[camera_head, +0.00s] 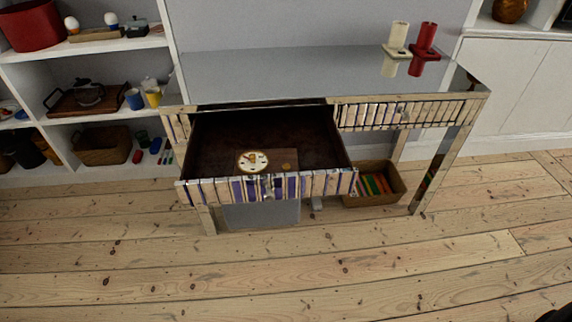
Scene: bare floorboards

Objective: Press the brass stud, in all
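A mirrored desk (300,75) stands against the wall with its left drawer (205,140) pulled open. Inside, near the drawer front, lies a small brown wooden box (276,155) with a round cream dial (252,162) in a gold-coloured rim. A small brownish round spot, possibly the brass stud (288,166), shows on the box to the right of the dial; it is too small to be sure. Neither gripper can be made out. Only a dark shape, perhaps part of my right arm, shows at the bottom right corner.
The right drawer (408,114) is shut. Cream (398,39) and red (425,41) candle-like objects stand on the desktop. A basket (382,199) of coloured items sits beneath the desk. Shelves (85,50) with kitchenware stand left. The floorboards (300,270) in front are clear.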

